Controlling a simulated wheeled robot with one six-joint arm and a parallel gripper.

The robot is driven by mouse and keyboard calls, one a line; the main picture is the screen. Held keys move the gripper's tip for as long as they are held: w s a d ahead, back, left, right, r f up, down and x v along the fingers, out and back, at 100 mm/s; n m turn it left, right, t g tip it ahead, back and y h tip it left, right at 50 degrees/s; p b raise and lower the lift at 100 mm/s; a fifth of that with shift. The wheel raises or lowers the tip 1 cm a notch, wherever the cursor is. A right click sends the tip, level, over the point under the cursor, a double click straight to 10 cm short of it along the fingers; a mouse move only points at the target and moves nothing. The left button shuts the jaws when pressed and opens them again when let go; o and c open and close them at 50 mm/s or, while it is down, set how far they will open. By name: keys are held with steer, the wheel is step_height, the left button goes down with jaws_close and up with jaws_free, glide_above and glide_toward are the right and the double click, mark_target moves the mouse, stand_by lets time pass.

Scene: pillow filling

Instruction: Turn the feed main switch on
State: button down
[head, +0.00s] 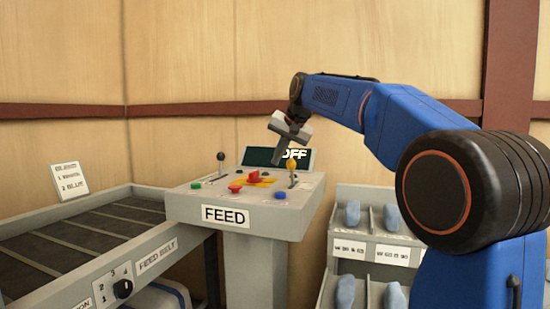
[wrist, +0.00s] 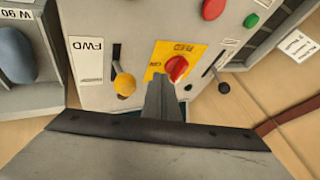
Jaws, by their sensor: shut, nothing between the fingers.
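The feed main switch is a red knob on a yellow plate (wrist: 160,58) on top of the grey FEED console (head: 285,228). The red knob (wrist: 177,68) lies just beyond and right of my fingertips in the wrist view; it also shows in the head view (head: 254,176). My gripper (head: 277,160) points down above the console, shut and empty. Its fingers (wrist: 161,82) overlap the near part of the yellow plate in the wrist view. Contact with the knob cannot be told. The dark display (head: 262,156) behind reads OFF, partly hidden by my gripper.
A yellow-ball lever (head: 292,165) stands close beside my fingers, and a black-ball lever (head: 221,156) stands on the other side. Red (head: 235,188), green (head: 196,185) and blue (head: 280,195) buttons line the front. A belt (head: 90,232) lies left, bins (head: 385,245) right.

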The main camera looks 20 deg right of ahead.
mark_target(250, 175)
steer(key=x, duration=0.7)
steer(key=shift+w+f, duration=0.1)
steer(key=shift+f, duration=0.15)
steer(key=shift+w+a+r, duration=0.1)
steer(key=shift+w+a, duration=0.6)
steer(key=shift+a, duration=0.35)
steer(key=shift+w+a, duration=0.45)
steer(key=shift+a, duration=0.15)
steer(key=shift+s+a+m+h, duration=0.1)
steer(key=shift+a+m+h, duration=0.4)
steer(key=shift+m, duration=0.4)
steer(key=shift+a+m+h, duration=0.55)
steer(key=shift+m+h, duration=0.35)
steer(key=shift+m, duration=0.3)
steer(key=m+h, duration=0.1)
steer(key=a+m+h, duration=0.1)
steer(key=m, duration=0.2)
steer(key=shift+w+a+m+g+h, duration=0.3)
steer(key=shift+w+a+g+h, duration=0.05)
steer(key=shift+w+g+h, duration=0.05)
steer(key=m+g+h, duration=0.1)
steer(key=m, duration=0.1)
steer(key=w+a+m+g+h, duration=0.1)
steer(key=m, duration=0.2)
steer(key=shift+w+a, duration=0.45)
steer(key=shift+w, duration=0.3)
steer(key=shift+w+r, duration=0.15)
steer(key=shift+w, duration=0.1)
